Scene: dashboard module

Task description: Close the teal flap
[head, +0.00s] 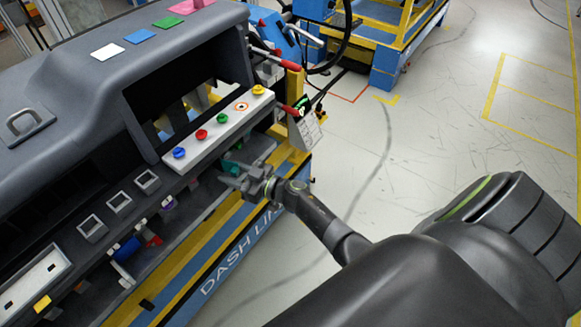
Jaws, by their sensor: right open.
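The teal flap (230,167) shows as a small teal patch under the white knob panel, on the lower part of the dashboard. My right gripper (229,175) is at the flap, its arm coming in from the lower right. Its jaws are open and point left, toward the dashboard. The gripper hides part of the flap. I cannot tell whether the fingers touch the flap, or how far the flap stands open. My left gripper is out of view.
Above the gripper is the white panel (217,130) with blue, red, green and yellow knobs. A purple part (168,203) and a blue roll (127,248) sit lower left along the dashboard (68,100). Red-tipped levers (287,109) stick out at right. The floor at right is clear.

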